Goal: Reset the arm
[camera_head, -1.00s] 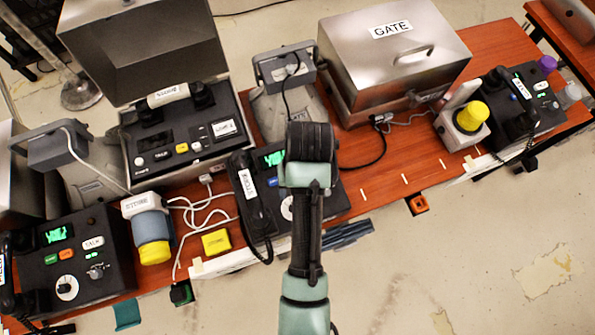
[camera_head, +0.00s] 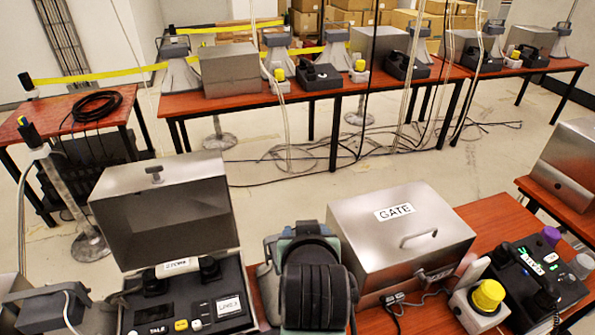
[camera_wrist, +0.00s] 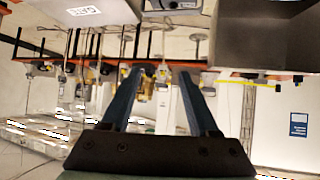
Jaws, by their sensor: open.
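My arm (camera_head: 312,275) shows in the head view at the bottom centre, in front of the near table, as dark and pale green links. Its gripper end cannot be made out there. In the wrist view my gripper (camera_wrist: 158,85) is open, with its two dark fingers spread apart and nothing between them. That view looks upside down across the room, and the fingers touch nothing that I can see.
A closed metal box labelled GATE (camera_head: 400,235) stands right of my arm. An open metal case (camera_head: 180,225) with a phone stands to the left. A phone unit (camera_head: 535,275) sits at the right. Behind, open floor (camera_head: 290,185) separates the long far table (camera_head: 330,92).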

